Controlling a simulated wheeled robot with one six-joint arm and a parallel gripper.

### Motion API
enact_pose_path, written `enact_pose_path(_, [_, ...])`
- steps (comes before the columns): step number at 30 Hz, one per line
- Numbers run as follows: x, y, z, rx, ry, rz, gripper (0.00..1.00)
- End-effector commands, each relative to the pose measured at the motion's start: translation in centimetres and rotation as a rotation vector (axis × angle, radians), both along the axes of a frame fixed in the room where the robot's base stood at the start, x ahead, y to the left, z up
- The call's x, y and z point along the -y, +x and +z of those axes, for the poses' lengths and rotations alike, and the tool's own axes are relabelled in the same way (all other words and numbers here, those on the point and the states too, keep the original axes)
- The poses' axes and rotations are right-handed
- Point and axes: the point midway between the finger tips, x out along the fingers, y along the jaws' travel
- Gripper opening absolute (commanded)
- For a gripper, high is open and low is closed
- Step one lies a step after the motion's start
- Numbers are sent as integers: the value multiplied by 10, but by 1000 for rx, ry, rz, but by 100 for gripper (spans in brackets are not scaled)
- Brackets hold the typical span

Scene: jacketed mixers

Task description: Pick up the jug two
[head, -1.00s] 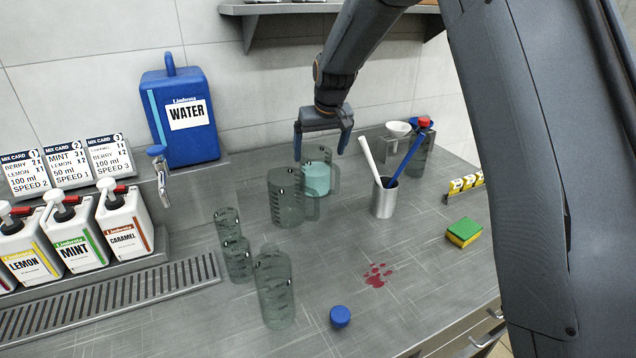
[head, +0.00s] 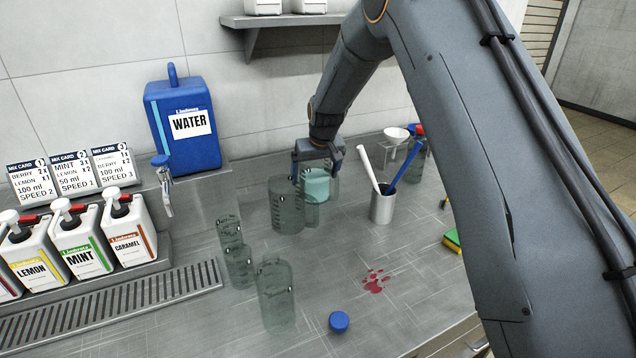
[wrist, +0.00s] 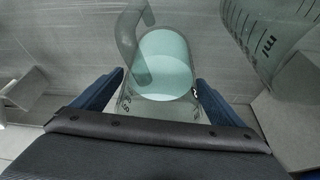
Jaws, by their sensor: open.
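Two clear jugs with handles stand on the steel counter. The one at the back, the jug with pale teal liquid (head: 317,188), is under my gripper (head: 318,172); it also shows in the wrist view (wrist: 165,68). The other, an empty-looking jug (head: 286,208), stands just in front and to the left, and shows at the upper right of the wrist view (wrist: 262,35). I cannot read which number either jug bears. My gripper is open, pointing down, with one finger on each side of the teal jug's rim. Its fingers (wrist: 158,88) look apart from the jug wall.
A steel cup with stirrers (head: 382,206) stands close on the right. Several clear beakers (head: 277,298) stand front left. A blue cap (head: 339,322) and a red spill (head: 375,281) are on the counter. The water canister (head: 185,140) and pump bottles (head: 80,240) line the left.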

Motion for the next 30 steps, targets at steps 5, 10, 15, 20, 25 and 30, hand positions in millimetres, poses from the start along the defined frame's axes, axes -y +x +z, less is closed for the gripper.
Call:
enact_pose_path(5, [0, 0, 0, 0, 0, 0, 81])
enact_pose_path(10, [0, 0, 0, 0, 0, 0, 52])
enact_pose_path(15, [0, 1, 2, 3, 1, 0, 46])
enact_pose_path(20, [0, 1, 6, 5, 1, 0, 46])
enact_pose_path(25, [0, 2, 28, 8, 2, 0, 46])
enact_pose_path(30, [0, 2, 60, 7, 1, 1, 46])
